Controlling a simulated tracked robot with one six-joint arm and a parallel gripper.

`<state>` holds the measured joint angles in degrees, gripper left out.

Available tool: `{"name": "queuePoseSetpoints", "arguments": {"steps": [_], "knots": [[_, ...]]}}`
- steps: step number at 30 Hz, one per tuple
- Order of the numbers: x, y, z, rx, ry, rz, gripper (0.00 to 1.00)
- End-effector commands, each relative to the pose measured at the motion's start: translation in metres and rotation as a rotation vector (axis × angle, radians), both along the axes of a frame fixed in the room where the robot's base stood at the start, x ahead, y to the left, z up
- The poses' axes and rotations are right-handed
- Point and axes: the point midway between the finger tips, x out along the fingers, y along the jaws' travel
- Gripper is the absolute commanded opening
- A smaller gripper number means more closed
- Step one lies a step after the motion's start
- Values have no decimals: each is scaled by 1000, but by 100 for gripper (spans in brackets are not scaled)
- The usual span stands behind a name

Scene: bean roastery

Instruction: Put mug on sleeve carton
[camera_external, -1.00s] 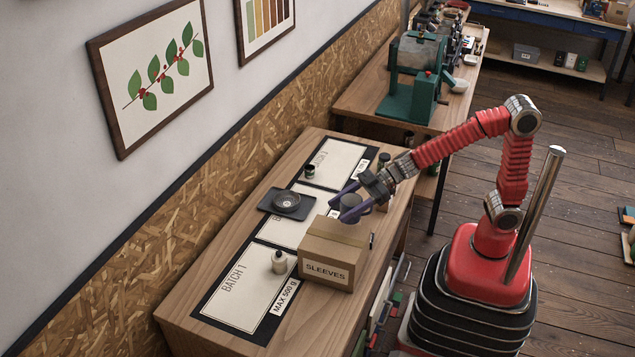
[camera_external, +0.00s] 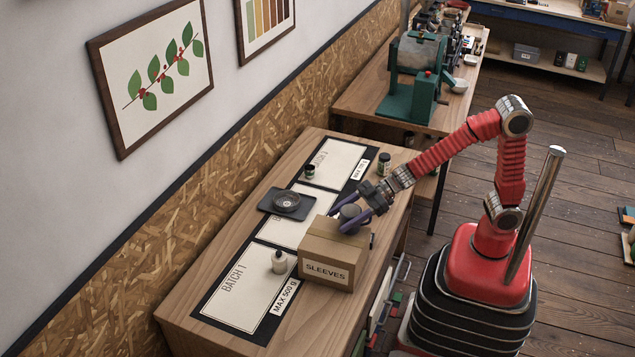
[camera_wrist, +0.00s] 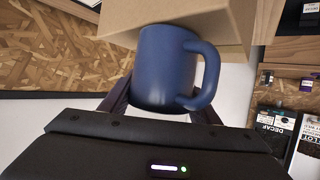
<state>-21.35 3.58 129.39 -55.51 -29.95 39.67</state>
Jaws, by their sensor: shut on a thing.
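The blue mug (camera_wrist: 165,70) is between the fingers of my gripper (camera_external: 362,215), which is shut on it. In the wrist view its handle points right. In the external view the mug (camera_external: 350,212) shows dark at the far edge of the sleeve carton's top. The sleeve carton (camera_external: 328,258) is a closed brown box labelled SLEEVES, standing on the wooden bench. It also shows behind the mug in the wrist view (camera_wrist: 228,22). I cannot tell whether the mug touches the carton; its base is hidden in the external view.
A pale bottle (camera_external: 279,262) stands left of the carton on the BATCH 1 mat (camera_external: 237,292). A black scale (camera_external: 268,205) lies behind it. Two dark jars, one at the mat's far end (camera_external: 310,171) and one by the bench's right edge (camera_external: 384,164), stand farther back.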

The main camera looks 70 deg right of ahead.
Motion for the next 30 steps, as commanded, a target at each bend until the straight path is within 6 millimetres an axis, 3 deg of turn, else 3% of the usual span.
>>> {"name": "queuePoseSetpoints", "arguments": {"steps": [6, 7, 15, 30], "knots": [[0, 0, -1, 1, -1, 0, 26], [0, 0, -2, 0, 0, 0, 57], [0, 0, -1, 0, 0, 0, 75], [-7, -8, 6, 1, -2, -1, 75]]}}
